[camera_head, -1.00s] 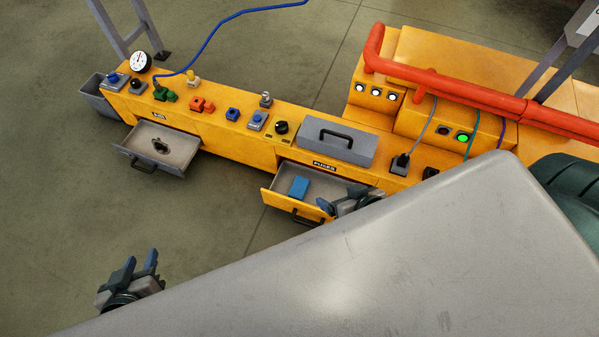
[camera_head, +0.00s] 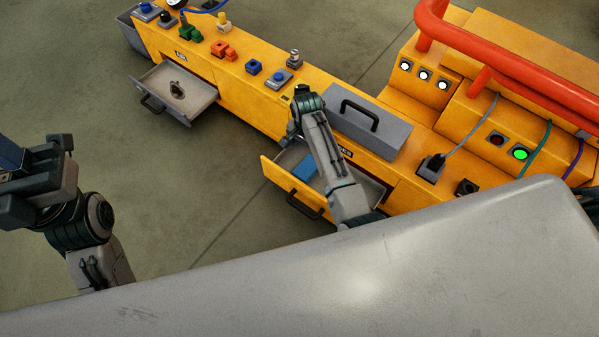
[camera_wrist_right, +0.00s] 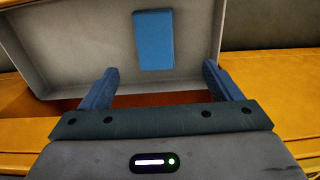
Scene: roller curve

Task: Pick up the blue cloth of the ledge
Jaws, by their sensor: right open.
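The blue cloth (camera_head: 305,168) is a small flat blue rectangle lying in an open drawer (camera_head: 272,183) of the yellow bench. In the right wrist view the cloth (camera_wrist_right: 153,40) lies on the grey drawer floor, beyond and between my fingertips. My right gripper (camera_wrist_right: 159,70) is open and empty, with its blue fingers spread on either side, apart from the cloth. In the head view my right arm crosses over the drawer and hides part of it; the fingers are not clear there. My left gripper (camera_head: 30,170) is at the left edge, partly cut off, far from the drawer.
A grey toolbox (camera_head: 370,125) with a black handle stands on the bench behind the drawer. A second open drawer (camera_head: 175,92) holds a small round metal item. Switches and plugs line the bench top. Red pipes (camera_head: 510,65) run at the right. The floor in front is clear.

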